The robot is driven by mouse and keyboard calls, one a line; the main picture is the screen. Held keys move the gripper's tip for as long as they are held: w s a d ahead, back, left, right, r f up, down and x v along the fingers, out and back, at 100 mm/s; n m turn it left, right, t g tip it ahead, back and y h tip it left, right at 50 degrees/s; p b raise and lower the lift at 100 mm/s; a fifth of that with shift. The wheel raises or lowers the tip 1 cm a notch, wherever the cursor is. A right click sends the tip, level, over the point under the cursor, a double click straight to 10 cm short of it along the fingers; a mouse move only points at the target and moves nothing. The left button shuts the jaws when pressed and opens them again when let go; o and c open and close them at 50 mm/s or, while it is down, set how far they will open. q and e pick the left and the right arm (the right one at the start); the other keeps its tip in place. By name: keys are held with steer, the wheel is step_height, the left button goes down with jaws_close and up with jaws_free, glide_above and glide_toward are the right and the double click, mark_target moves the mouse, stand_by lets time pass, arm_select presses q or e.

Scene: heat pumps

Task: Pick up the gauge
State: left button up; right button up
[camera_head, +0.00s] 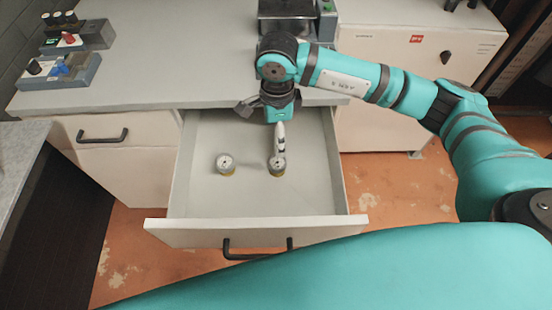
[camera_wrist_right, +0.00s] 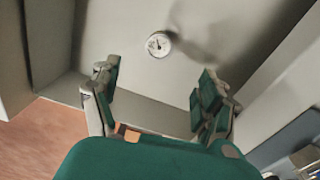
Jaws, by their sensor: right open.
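Two small round gauges with white dials lie in the open drawer (camera_head: 250,198). The left gauge (camera_head: 226,162) lies clear of my arm. The right gauge (camera_head: 277,164) is right at my right gripper's fingertips in the head view, partly covered by them. My right gripper (camera_head: 280,148) points down into the drawer and is open. In the wrist view one gauge (camera_wrist_right: 158,44) shows beyond the open, empty fingers (camera_wrist_right: 160,78), apart from them. I cannot tell which gauge that is. My left gripper is not in view.
The drawer walls surround the gauges, with bare floor around them. The grey worktop (camera_head: 170,65) overhangs the drawer's back. Blocks with coloured parts (camera_head: 62,70) stand at its left, and a metal box (camera_head: 285,14) at its back. A white cabinet (camera_head: 400,50) stands at right.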

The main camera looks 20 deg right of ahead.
glide_above(277, 161)
step_height(277, 161, down, 4)
steer(key=shift+s+f, duration=0.1)
steer(key=shift+f, duration=0.9)
step_height(277, 161, down, 2)
steer(key=shift+f+p, duration=0.25)
steer(key=shift+p, duration=0.1)
steer(key=shift+f, duration=0.25)
step_height(277, 161, down, 4)
steer(key=shift+r+p, duration=0.15)
steer(key=shift+p, duration=0.3)
steer(key=shift+f, duration=0.55)
steer(key=c, duration=1.1)
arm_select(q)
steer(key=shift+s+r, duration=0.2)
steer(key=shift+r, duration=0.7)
arm_select(e)
steer(key=c, duration=0.4)
